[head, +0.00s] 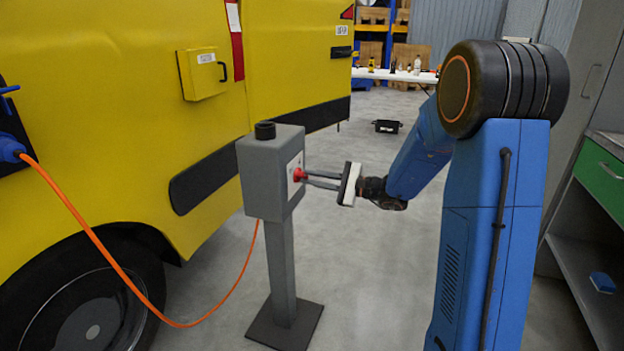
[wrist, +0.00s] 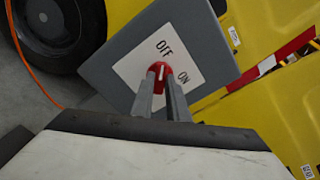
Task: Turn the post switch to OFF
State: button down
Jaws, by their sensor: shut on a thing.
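The post switch is a red knob (wrist: 161,71) on a white label plate (wrist: 142,71) marked OFF and ON. The plate is on the side of a grey box (head: 265,175) on a post. In the head view the red knob (head: 299,175) faces right, towards my arm. My gripper (head: 307,179) reaches it from the right, its two fingers shut on the knob. In the wrist view my gripper (wrist: 160,82) has a finger on either side of the knob. A pale mark shows on the knob, but I cannot tell which word it points to.
A yellow van (head: 120,90) stands close behind and left of the post. A green-drawer cabinet (head: 600,180) is at right.

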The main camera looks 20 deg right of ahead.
jog(key=c, duration=1.7)
grip_release()
jog(key=shift+s+d, duration=0.1)
jog(key=shift+d, duration=0.05)
jog(key=v, duration=1.7)
